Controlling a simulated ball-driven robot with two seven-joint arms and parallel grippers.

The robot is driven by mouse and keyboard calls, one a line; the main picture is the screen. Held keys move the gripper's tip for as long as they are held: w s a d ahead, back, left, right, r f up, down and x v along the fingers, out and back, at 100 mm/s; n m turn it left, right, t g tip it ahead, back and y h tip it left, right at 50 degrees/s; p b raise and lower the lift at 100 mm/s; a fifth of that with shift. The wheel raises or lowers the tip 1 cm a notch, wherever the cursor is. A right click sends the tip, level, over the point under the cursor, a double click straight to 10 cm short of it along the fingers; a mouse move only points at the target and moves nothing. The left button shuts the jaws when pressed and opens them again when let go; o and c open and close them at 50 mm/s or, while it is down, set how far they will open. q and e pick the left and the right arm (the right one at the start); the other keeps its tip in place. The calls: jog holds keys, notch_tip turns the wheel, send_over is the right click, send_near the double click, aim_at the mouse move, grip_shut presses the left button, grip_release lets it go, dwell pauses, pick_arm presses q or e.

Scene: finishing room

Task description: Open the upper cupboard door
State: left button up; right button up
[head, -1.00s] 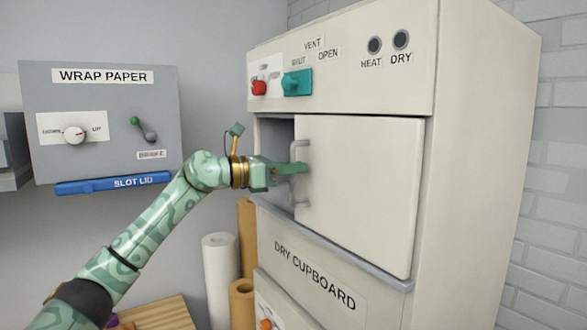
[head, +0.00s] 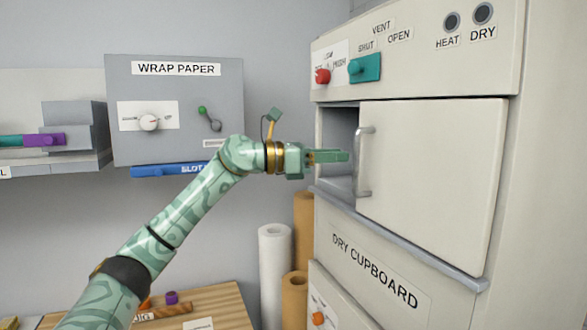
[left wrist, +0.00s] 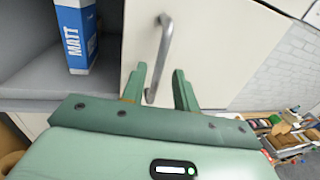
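The upper cupboard door (head: 430,180) is a cream panel. A dark gap on its left shows the grey cupboard inside (head: 338,150), so it stands partly open. Its grey bar handle (head: 361,162) is upright at its left edge. My left gripper (head: 345,156) is just left of the handle. In the left wrist view its two fingers are apart (left wrist: 158,78), with the handle (left wrist: 162,50) showing between and beyond them; no clear contact shows. My right gripper is not in view.
A blue and white box marked MATT (left wrist: 75,35) stands inside the cupboard. A teal vent switch (head: 365,68) and red knob (head: 322,76) sit above the door. A grey ledge (head: 400,245) runs below it. Paper rolls (head: 274,270) stand to the left.

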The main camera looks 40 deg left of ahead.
pick_arm(q)
jog(key=b+v, duration=0.5)
jog(key=v, duration=0.5)
jog(key=shift+s+a+b, duration=0.25)
jog(key=shift+s+b, duration=0.1)
